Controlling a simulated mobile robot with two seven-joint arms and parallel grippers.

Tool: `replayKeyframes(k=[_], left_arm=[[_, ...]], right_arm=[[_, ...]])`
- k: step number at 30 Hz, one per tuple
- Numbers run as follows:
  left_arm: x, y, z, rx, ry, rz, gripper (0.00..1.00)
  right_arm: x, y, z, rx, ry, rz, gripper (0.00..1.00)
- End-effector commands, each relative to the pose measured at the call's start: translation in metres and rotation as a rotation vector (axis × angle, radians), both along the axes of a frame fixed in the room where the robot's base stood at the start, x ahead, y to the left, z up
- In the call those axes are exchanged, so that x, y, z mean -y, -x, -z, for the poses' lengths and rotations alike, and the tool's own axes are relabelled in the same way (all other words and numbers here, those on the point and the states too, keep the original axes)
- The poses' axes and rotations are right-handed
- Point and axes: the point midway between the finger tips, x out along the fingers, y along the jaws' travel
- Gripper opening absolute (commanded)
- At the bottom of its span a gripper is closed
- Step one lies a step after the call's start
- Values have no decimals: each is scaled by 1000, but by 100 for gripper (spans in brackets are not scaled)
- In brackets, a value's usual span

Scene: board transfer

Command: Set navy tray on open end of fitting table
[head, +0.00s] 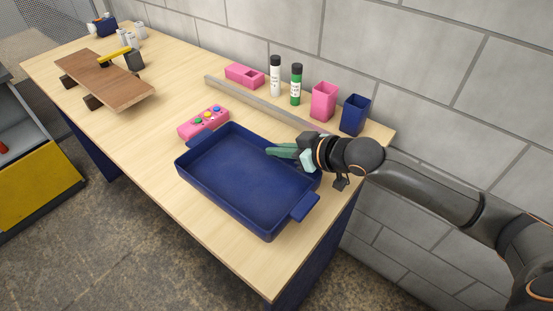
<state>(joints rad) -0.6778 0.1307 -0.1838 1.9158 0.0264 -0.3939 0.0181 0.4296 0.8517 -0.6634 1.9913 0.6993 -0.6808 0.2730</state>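The navy tray (225,183) sits on the near right end of the long wooden fitting table (150,150). It is empty, with one handle (304,207) at its right end and the other toward the pink box. My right gripper (285,152) reaches in from the right, low over the tray's back edge. Green, finger-like parts point left over the tray's inside. I cannot tell whether they are closed on anything or touch the rim. My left gripper is not in view.
A pink box with coloured knobs (203,122) stands close behind the tray's left end. A grey rail (262,103) fronts bottles (275,78) and pink and navy cups (355,115). A brown board (103,78) lies at the far left. The table between is clear.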

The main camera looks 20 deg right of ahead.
Motion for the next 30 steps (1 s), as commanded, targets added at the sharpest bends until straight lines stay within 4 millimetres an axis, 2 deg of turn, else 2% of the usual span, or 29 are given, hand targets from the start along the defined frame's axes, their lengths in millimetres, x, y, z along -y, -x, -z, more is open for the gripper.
replayKeyframes(k=[8, 15, 26, 27, 30], left_arm=[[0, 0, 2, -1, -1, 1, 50], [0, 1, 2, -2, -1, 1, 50], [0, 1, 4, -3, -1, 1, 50], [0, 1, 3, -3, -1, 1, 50], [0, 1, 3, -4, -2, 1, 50]], right_arm=[[0, -14, 15, 2, -2, 0, 0], [0, -14, 46, 1, -2, 0, 0], [0, -14, 50, 2, -2, -1, 0], [1, -14, 50, 1, 0, 0, 9], [0, -14, 50, 1, 0, 0, 20]])
